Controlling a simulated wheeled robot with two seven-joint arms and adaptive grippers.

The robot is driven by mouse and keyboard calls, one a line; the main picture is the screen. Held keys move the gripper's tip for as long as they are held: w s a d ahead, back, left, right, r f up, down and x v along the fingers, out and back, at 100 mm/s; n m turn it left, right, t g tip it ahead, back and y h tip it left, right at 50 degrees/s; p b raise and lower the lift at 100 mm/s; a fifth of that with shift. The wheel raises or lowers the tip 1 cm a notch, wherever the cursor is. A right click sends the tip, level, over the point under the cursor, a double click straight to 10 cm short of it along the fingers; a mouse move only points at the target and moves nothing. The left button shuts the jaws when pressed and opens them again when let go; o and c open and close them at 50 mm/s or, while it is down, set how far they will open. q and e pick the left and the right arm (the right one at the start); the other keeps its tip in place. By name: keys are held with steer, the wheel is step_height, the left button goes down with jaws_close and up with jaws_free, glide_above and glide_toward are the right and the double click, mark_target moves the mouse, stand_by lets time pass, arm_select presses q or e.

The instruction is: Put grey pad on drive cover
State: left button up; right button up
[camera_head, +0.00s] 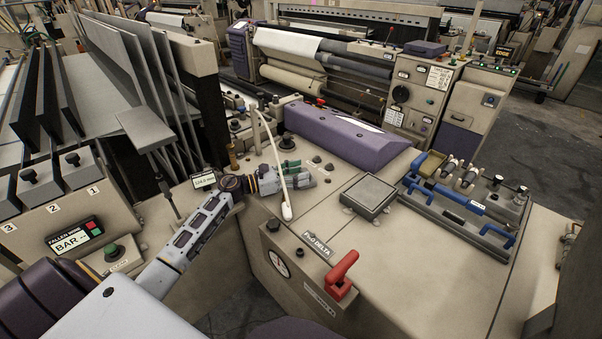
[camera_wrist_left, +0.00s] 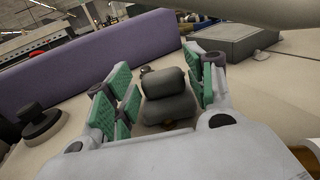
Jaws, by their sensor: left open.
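My left gripper (camera_head: 298,175) reaches in over the near end of the machine top. In the left wrist view its green-lined fingers (camera_wrist_left: 160,88) are spread apart. A small dark grey rounded piece (camera_wrist_left: 166,98), which may be the grey pad, lies between them; I cannot tell whether they touch it. A square, flat-topped grey box (camera_head: 369,196), which may be the drive cover, sits on the beige top to the right of the gripper. It also shows at the upper right of the left wrist view (camera_wrist_left: 234,40). My right gripper is not in view.
A long purple housing (camera_head: 347,137) stands behind the gripper. A white cord with a handle (camera_head: 287,211) hangs in front of it. A red lever (camera_head: 342,274) rises at the front edge. A grey tool tray with blue handles (camera_head: 460,211) lies at the right.

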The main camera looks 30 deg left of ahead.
arm_select(q)
steer(key=v, duration=0.4)
steer(key=shift+s+a+b, duration=0.15)
steer(key=shift+a+b, duration=0.05)
steer(key=shift+b, duration=0.1)
steer(key=shift+s+a, duration=0.5)
steer(key=shift+s, duration=0.1)
steer(key=shift+a, duration=0.1)
steer(key=shift+s, duration=0.1)
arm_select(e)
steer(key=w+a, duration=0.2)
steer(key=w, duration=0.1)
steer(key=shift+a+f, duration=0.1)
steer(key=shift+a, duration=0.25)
